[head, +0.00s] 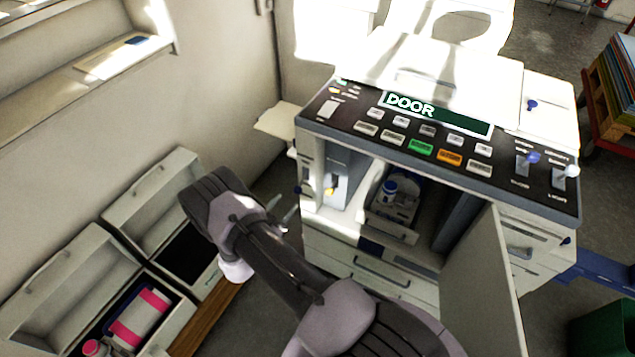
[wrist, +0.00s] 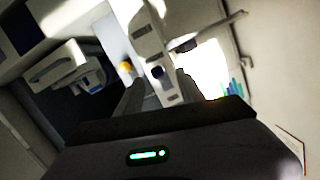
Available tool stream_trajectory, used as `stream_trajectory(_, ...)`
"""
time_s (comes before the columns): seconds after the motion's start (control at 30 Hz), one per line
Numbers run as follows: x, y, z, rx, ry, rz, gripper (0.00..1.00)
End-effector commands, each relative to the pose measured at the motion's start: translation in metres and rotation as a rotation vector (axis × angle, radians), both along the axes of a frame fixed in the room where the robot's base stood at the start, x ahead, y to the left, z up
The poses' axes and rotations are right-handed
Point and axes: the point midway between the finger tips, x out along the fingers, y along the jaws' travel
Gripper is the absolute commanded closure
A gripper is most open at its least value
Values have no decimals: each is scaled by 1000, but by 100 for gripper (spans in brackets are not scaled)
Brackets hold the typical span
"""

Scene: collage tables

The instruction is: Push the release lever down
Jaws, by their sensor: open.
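A small dark blue knob (head: 298,190), which looks like the end of the release lever, is on the left front edge of the copier (head: 330,235). In the wrist view the dark knob (wrist: 157,72) sits on a pale panel, between and beyond my fingertips. My gripper (head: 289,212) is open and empty, just left of the copier's front and slightly below the knob in the head view. In the wrist view its two fingers (wrist: 159,88) point toward the panel. I cannot tell whether a finger touches the knob. The lever's arm is not clearly visible.
The copier's front door (head: 482,285) is open to the right. Open bins (head: 165,325) stand at the left by the wall. A side tray (head: 275,122) juts left.

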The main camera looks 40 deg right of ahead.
Motion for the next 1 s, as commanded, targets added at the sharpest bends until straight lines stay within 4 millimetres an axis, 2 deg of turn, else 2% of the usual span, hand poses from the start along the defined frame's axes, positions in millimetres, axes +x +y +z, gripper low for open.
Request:
stream_trajectory(0.03, -28, -6, -28, -87, 43, -18, 55)
stream_trajectory(0.1, -57, -11, -47, -190, 87, -33, 55)
stream_trajectory(0.23, -81, -16, -60, -277, 127, -40, 55)
stream_trajectory(0.37, -75, -35, -62, -284, 130, -45, 55)
stream_trajectory(0.7, -38, -125, -64, -284, 129, -45, 55)
stream_trajectory(0.83, -27, -149, -63, -283, 129, -43, 55)
stream_trajectory(1.0, -18, -168, -61, -282, 130, -40, 55)
